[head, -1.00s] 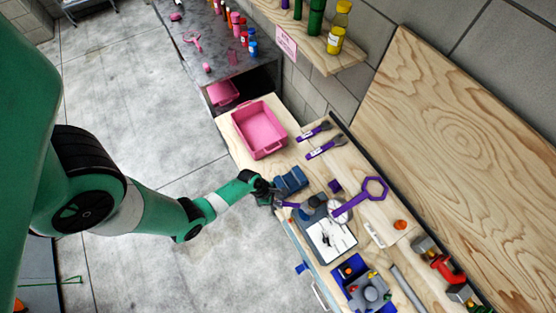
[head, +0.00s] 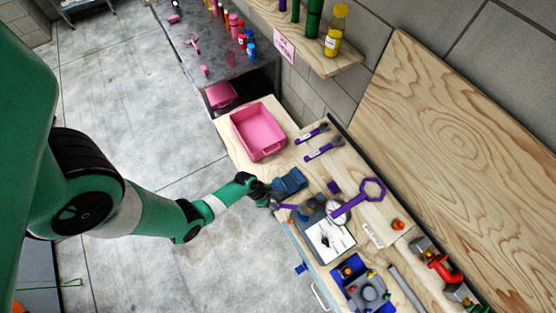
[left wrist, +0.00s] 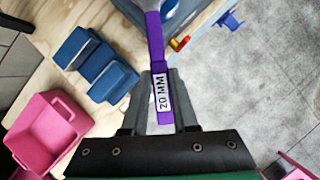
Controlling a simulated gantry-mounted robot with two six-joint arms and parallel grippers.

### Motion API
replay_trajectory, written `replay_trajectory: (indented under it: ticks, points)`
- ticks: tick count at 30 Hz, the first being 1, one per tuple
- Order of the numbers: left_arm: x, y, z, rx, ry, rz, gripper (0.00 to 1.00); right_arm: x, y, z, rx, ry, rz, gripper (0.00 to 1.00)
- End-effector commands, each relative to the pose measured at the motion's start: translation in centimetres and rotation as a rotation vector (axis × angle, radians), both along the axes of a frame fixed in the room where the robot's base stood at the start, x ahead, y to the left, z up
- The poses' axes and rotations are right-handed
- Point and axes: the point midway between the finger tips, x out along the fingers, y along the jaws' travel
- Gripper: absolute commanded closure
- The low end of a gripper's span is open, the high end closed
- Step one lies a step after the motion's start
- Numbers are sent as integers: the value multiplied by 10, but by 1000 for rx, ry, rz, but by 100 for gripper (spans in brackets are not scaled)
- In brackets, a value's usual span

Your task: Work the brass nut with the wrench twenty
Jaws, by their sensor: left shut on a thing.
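My left gripper (head: 270,201) is at the near edge of the wooden bench. In the left wrist view the left gripper (left wrist: 160,95) is shut on a purple wrench (left wrist: 156,50) with a white label reading 20 MM. The wrench handle points away from the gripper, and its far end is cut off at the top of that view. In the head view the wrench (head: 287,206) reaches toward a dark grey fixture (head: 309,213) beside a round white gauge (head: 335,212). I cannot make out the brass nut. My right gripper is not in view.
A blue block holder (head: 290,181) stands beside the gripper.

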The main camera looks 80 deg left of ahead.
Motion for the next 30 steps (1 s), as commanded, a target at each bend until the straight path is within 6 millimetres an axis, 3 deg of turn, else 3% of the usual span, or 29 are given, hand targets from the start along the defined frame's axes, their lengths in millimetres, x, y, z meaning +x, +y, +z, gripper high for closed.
replay_trajectory:
  ticks: [21,30]
  points:
    - [-40,17,1,-1,3,2,100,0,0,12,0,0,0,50]
    - [-47,20,0,0,1,0,100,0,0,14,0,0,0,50]
